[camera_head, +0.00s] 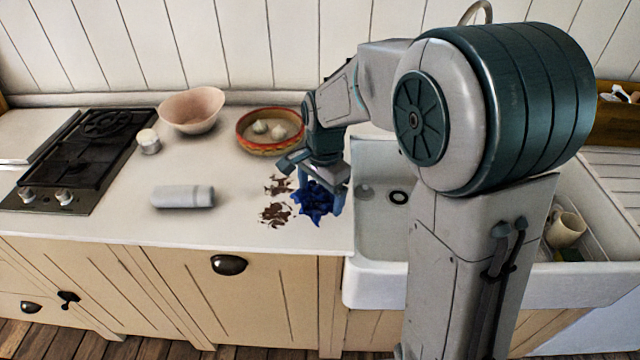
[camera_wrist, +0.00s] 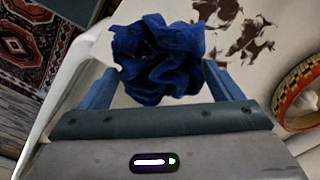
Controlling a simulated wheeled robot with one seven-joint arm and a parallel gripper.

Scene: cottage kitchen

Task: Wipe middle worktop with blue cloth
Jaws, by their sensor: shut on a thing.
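The blue cloth (camera_head: 314,203) is crumpled in my gripper (camera_head: 318,190), at the right end of the middle worktop (camera_head: 110,215), close to the sink. It also shows in the wrist view (camera_wrist: 158,58), bunched between the two fingers. My gripper is shut on it. Dark brown stains (camera_head: 275,213) lie on the worktop just left of the cloth, and they also show in the wrist view (camera_wrist: 240,35). I cannot tell whether the cloth touches the worktop.
The hob (camera_head: 85,160) is at left. The white sink (camera_head: 375,285) is right, with a mug (camera_head: 566,230).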

